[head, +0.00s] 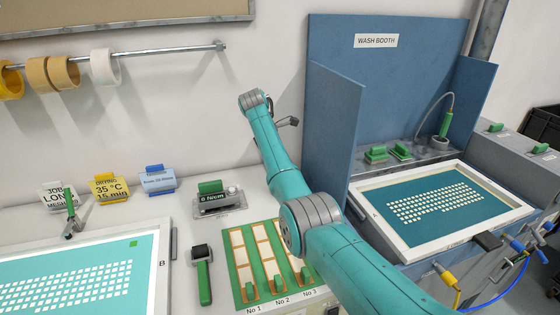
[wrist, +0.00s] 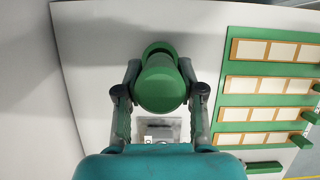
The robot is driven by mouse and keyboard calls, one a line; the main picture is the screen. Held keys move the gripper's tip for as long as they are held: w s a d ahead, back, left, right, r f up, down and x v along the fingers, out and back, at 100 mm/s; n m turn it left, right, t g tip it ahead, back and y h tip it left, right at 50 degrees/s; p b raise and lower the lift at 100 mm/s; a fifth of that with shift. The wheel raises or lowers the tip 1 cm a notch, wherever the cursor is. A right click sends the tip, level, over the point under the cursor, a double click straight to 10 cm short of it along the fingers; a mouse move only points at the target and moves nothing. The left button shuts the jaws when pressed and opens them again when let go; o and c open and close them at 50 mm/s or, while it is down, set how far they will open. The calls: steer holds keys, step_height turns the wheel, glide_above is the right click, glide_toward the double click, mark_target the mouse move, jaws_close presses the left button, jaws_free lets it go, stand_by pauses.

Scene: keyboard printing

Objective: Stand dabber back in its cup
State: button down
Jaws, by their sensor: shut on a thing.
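In the wrist view, a green round-ended thing, seemingly the dabber (wrist: 162,92), sits between the fingers of my gripper (wrist: 160,70). The fingers are shut on its sides. A wider green round part shows just beyond it; I cannot tell whether this belongs to the dabber or to a cup. In the head view, my gripper (head: 287,122) shows only in part above the bench, behind my arm, and the dabber is hidden there. I cannot make out the dabber's cup for certain.
A green rack of pale strips (head: 245,262) lies on the bench, with a green-handled roller (head: 203,275) and a meter (head: 219,202) nearby. A framed screen (head: 80,285) is at left. The wash booth (head: 335,130) stands right, with a green-handled tool (head: 445,123) in a grey cup (head: 439,144).

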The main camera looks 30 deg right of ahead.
steer(key=shift+f, duration=0.5)
steer(key=shift+f, duration=1.6)
steer(key=c, duration=0.6)
jaws_free()
steer(key=shift+c, duration=0.2)
steer(key=shift+r, duration=3)
steer(key=shift+r, duration=0.2)
steer(key=w+a+r, duration=0.1)
steer(key=a+r, duration=0.1)
steer(key=a, duration=0.4)
steer(key=w+a+r, duration=0.2)
steer(key=a, duration=0.5)
steer(key=shift+w+a+r, duration=0.15)
steer(key=shift+w, duration=0.1)
